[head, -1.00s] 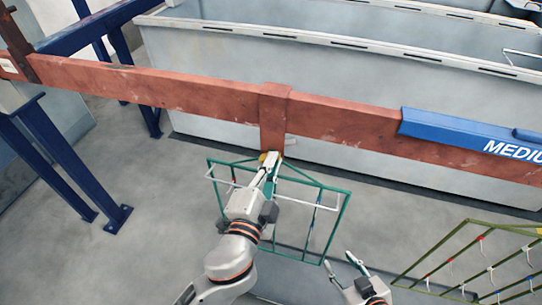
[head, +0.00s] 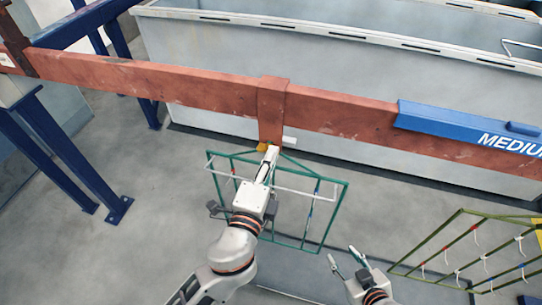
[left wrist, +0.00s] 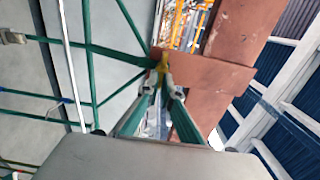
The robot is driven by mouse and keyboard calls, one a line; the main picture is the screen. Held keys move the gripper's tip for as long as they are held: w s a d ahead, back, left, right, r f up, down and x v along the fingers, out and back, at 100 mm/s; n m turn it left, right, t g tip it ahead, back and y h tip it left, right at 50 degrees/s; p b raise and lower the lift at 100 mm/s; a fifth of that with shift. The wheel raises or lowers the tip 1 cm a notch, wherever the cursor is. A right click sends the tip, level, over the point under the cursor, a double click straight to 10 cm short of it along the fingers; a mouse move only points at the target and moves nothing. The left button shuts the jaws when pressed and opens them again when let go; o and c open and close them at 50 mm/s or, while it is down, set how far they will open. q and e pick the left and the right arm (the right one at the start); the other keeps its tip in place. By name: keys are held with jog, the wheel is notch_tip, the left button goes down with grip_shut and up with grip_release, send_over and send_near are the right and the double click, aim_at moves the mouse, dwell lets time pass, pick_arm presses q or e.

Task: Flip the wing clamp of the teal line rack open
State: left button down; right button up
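The teal line rack (head: 328,222) is a green wire frame hanging below the red beam, and part of it shows at the left of the left wrist view (left wrist: 88,60). Its yellow wing clamp (head: 262,147) is at the foot of the beam's bracket. The clamp also shows just beyond my left fingertips in the left wrist view (left wrist: 163,62). My left gripper (head: 270,152) is at the clamp, with its fingers close together around the lower yellow part. The fingers partly hide the clamp. My right gripper (head: 343,258) is open and empty, low and right of the teal rack.
The red beam (head: 180,86) crosses the view, with a bracket (head: 271,108) above the rack. A blue sign (head: 470,125) sits on the beam at right. An olive rack (head: 425,243) hangs at lower right. Grey tanks (head: 215,50) stand behind. Blue posts (head: 60,150) stand at left.

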pick_arm(q)
jog(key=c, duration=2.2)
grip_release()
jog(key=shift+c, duration=0.2)
jog(key=v, duration=1.2)
jog(key=s+a+f+n+g+y, duration=0.1)
jog(key=s+a+f+n+g, duration=0.1)
jog(key=a+f+n, duration=0.7)
jog(key=s+a+f+n+g+y, duration=0.2)
jog(key=a+f+n, duration=0.6)
jog(key=f, duration=1.1)
jog(key=a+g, duration=0.2)
jog(key=a, duration=0.1)
jog(key=shift+s+f+n+g+y, duration=0.2)
jog(key=shift+n+g+y, duration=0.1)
jog(key=shift+n+g, duration=0.1)
